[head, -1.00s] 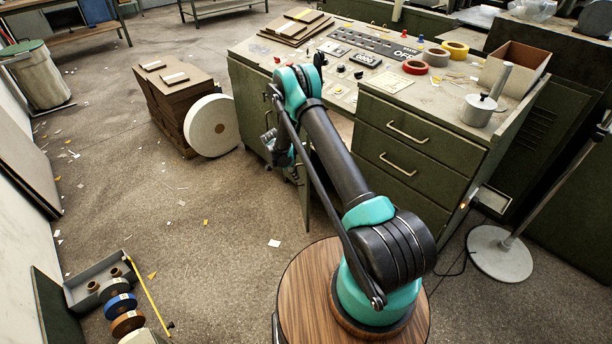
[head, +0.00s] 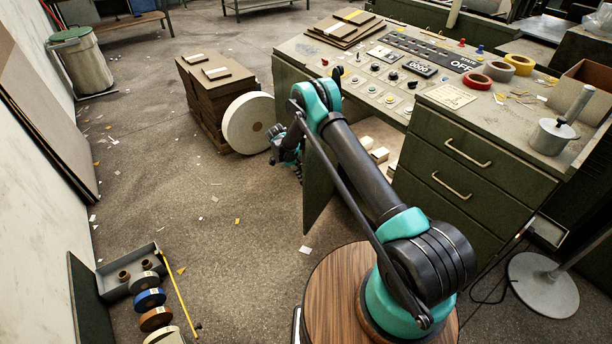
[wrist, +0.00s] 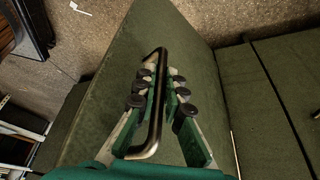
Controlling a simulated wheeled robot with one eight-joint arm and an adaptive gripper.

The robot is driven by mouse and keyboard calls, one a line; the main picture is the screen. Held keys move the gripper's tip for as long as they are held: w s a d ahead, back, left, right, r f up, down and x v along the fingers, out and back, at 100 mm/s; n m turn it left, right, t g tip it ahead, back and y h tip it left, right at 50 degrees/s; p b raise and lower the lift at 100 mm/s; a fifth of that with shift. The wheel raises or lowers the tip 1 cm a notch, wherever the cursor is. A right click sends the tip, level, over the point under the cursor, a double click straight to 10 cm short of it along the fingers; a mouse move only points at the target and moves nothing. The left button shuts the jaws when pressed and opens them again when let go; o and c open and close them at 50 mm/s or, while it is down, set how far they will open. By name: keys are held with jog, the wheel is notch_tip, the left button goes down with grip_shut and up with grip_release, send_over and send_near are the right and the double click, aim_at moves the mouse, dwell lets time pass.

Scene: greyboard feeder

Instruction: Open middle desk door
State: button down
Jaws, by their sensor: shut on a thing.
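The green desk (head: 480,205) has its middle door (head: 318,192) swung out, standing left of the open compartment. In the wrist view the door's panel (wrist: 112,88) fills the middle, with a long metal bar handle (wrist: 150,138) on it. My gripper (wrist: 164,86) is shut on this handle, its black-padded fingers on both sides of the bar. In the head view my gripper (head: 288,148) is at the far side of the door, partly hidden by my arm.
Pale boxes (head: 379,154) show inside the compartment. A large white roll (head: 248,122) and stacked brown boards (head: 212,85) stand on the floor to the left, close to my gripper. Drawers (head: 455,170) flank the compartment on the right. Floor in front of the door is clear except scraps.

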jog(key=shift+w+d, duration=0.1)
jog(key=shift+w, duration=0.05)
jog(key=c, duration=1.6)
grip_release()
jog(key=v, duration=1.2)
jog(key=shift+c, duration=0.4)
